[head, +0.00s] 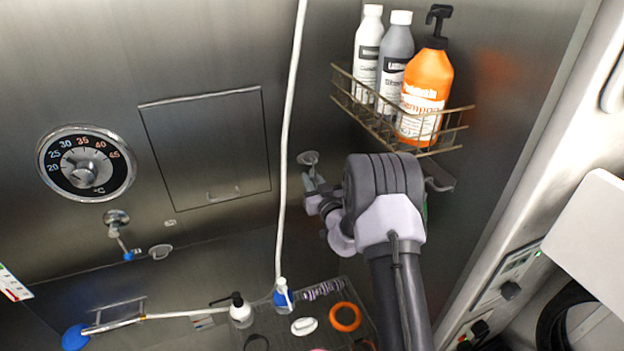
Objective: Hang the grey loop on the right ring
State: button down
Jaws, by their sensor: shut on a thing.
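My gripper (313,187) is in the middle of the head view, close to the steel wall and just below a round metal wall mount (308,158). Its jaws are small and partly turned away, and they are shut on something. I cannot make out the grey loop's outline; it does not show on the shelf below, and what the jaws hold is mostly hidden. A second round mount (117,218) on the left has a blue-tipped piece hanging from it. My arm covers part of the wall at right, where a dark metal bracket (440,180) shows with something green below.
A wire basket (450,133) with white, grey and orange bottles is above my arm. A pale hose (290,100) hangs just left of my gripper. An orange ring (345,316), a white oval piece (304,326) and small bottles (240,310) are below.

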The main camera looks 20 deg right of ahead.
jog(key=c, duration=1.2)
grip_release()
jog(key=shift+s, duration=0.1)
